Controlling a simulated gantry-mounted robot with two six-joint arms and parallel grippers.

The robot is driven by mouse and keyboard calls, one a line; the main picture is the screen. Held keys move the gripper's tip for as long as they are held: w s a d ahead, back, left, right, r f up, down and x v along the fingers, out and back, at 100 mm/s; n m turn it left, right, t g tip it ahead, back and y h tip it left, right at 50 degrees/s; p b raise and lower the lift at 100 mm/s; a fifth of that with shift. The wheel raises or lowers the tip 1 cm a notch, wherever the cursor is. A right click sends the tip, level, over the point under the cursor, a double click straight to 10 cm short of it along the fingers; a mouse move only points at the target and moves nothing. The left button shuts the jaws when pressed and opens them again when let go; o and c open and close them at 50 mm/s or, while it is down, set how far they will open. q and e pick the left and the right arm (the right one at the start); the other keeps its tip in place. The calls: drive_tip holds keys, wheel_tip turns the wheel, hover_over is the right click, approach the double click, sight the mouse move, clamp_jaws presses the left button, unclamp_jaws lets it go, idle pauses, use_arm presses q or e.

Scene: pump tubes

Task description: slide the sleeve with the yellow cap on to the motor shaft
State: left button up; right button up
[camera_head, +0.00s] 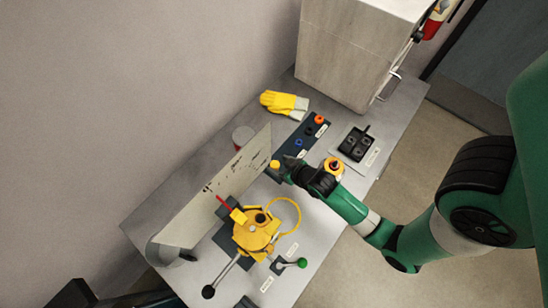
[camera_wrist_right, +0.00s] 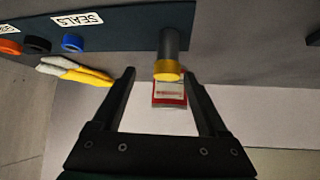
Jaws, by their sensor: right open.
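The sleeve is a dark grey tube (camera_wrist_right: 175,40) with a yellow cap (camera_wrist_right: 168,71); the cap (camera_head: 275,165) also shows in the head view, beside the dark rack. My right gripper (camera_head: 287,168) is open at the rack. In the right wrist view its fingers (camera_wrist_right: 160,76) lie left and right of the cap, with gaps on both sides. I cannot tell how deep the sleeve sits between them. A yellow machine (camera_head: 250,236) with levers and a hose stands on the bench at lower left. I cannot pick out the motor shaft. My left gripper is not in view.
A dark rack (camera_head: 312,127) holds orange, black and blue seals. Yellow gloves (camera_head: 284,103) lie behind it. A thin upright panel (camera_head: 215,190) stands left of the rack. A red-labelled can (camera_wrist_right: 169,94) shows beyond the cap. A black tray (camera_head: 356,143) lies right.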

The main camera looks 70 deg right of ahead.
sight(272, 163)
drive_tip(key=shift+w+f, duration=0.2)
drive_tip(key=shift+f, duration=0.1)
drive_tip(key=x, duration=0.1)
drive_tip(key=b+x, duration=0.2)
drive_tip(key=x, duration=0.1)
drive_tip(key=shift+w+a+f, duration=0.1)
drive_tip(key=shift+w+a, duration=0.1)
drive_tip(key=shift+a, duration=0.05)
drive_tip(key=shift+w+d+f, duration=0.1)
drive_tip(key=shift+w, duration=0.1)
clamp_jaws()
